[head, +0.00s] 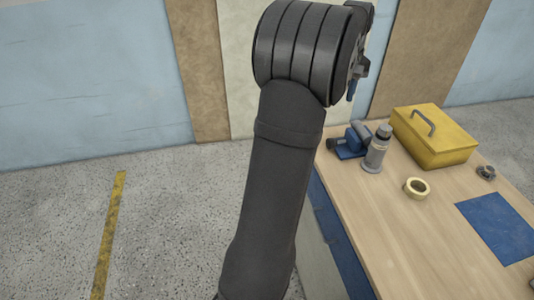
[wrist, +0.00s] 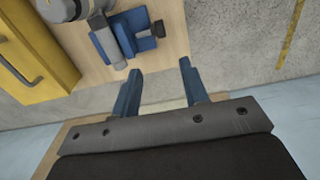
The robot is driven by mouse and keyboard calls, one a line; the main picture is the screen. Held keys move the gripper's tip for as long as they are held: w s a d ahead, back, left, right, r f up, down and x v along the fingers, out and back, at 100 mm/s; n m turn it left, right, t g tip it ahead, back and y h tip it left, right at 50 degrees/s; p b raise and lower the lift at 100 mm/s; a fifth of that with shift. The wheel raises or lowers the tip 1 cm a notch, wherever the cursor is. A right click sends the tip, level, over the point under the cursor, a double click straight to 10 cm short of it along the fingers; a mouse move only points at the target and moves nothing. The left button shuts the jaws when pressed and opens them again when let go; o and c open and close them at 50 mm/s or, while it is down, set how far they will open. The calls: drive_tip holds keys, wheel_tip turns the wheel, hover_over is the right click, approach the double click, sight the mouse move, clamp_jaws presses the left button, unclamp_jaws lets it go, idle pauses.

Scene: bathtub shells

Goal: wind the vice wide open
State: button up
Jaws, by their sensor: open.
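In the head view my arm hides most of the gripper; a blue finger shows.
A tape roll (head: 417,188), a small grey part (head: 486,173) and a blue mat (head: 500,226) lie on the bench.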

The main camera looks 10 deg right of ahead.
drive_tip(key=s+a+f+n+g+h, duration=0.1)
drive_tip(key=a+f+n+g+h, duration=0.3)
drive_tip(key=f, duration=0.3)
drive_tip(key=s+a+f+n+g+h, duration=0.2)
drive_tip(key=a+f+g, duration=0.1)
drive_tip(key=a+f, duration=0.35)
drive_tip(key=w+a+f+n+t+h, duration=0.3)
drive_tip(key=a+f+n+t+h, duration=0.25)
drive_tip(key=a+n+h, duration=0.55)
drive_tip(key=d+n+t+h, duration=0.1)
drive_tip(key=d+t, duration=0.1)
drive_tip(key=d, duration=0.8)
drive_tip(key=a, duration=0.9)
drive_tip(key=shift+a, duration=0.4)
drive_tip(key=shift+o, duration=0.5)
drive_tip(key=shift+g, duration=0.25)
